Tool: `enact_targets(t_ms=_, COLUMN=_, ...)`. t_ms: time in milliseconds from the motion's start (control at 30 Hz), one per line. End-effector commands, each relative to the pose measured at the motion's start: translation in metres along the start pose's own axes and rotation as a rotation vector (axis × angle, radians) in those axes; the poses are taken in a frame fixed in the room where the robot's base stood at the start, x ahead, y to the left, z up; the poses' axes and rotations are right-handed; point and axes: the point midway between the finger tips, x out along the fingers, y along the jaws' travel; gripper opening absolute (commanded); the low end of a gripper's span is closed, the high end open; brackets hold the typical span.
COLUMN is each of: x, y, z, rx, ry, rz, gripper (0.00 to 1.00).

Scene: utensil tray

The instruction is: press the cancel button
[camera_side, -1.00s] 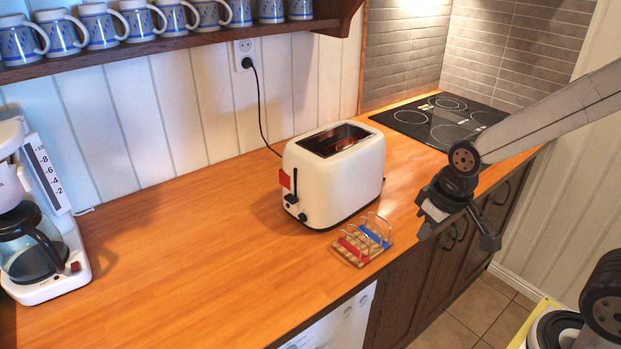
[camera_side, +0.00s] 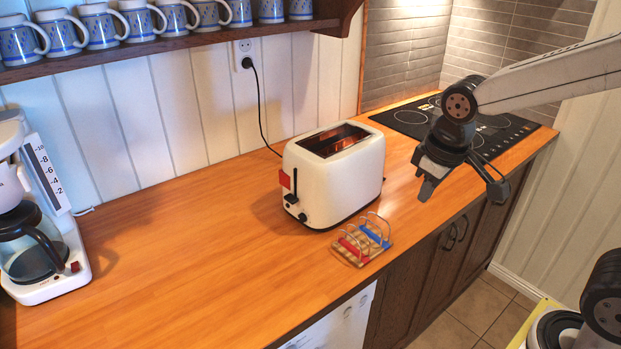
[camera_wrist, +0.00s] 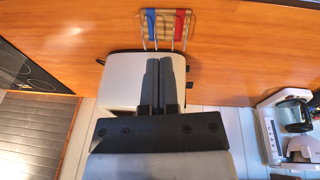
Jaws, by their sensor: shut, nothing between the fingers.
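The cream toaster (camera_side: 340,180) stands on the wooden counter, with an orange glow in its top slots. Its left end has a red part (camera_side: 285,179), a black lever (camera_side: 291,200) low by a dark vertical slot, and a small dark knob (camera_side: 303,217). I cannot tell which of these, if any, is the cancel button. My gripper (camera_side: 428,189) is in the air to the right of the toaster, apart from it. In the wrist view my gripper (camera_wrist: 166,62) is shut and empty, its fingers covering part of the toaster (camera_wrist: 118,84).
A toast rack (camera_side: 362,240) with red and blue parts stands in front of the toaster. A coffee maker (camera_side: 45,270) is at the left and a hob (camera_side: 410,118) at the back right. A mug shelf (camera_side: 180,30) hangs above. The counter's left middle is clear.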

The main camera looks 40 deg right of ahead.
Motion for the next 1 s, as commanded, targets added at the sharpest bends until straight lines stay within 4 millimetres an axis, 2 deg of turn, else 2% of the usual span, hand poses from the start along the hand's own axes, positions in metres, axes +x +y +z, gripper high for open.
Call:
enact_targets(t_ms=267, x=0.004, y=0.004, z=-0.028, rx=-0.176, ry=-0.043, rz=0.093, gripper=0.00)
enact_targets(t_ms=667, x=0.014, y=0.004, z=-0.099, rx=-0.563, ry=-0.123, rz=0.334, gripper=0.00)
enact_targets(t_ms=1000, x=0.025, y=-0.013, z=-0.167, rx=-0.866, ry=-0.173, rz=0.568, gripper=0.00)
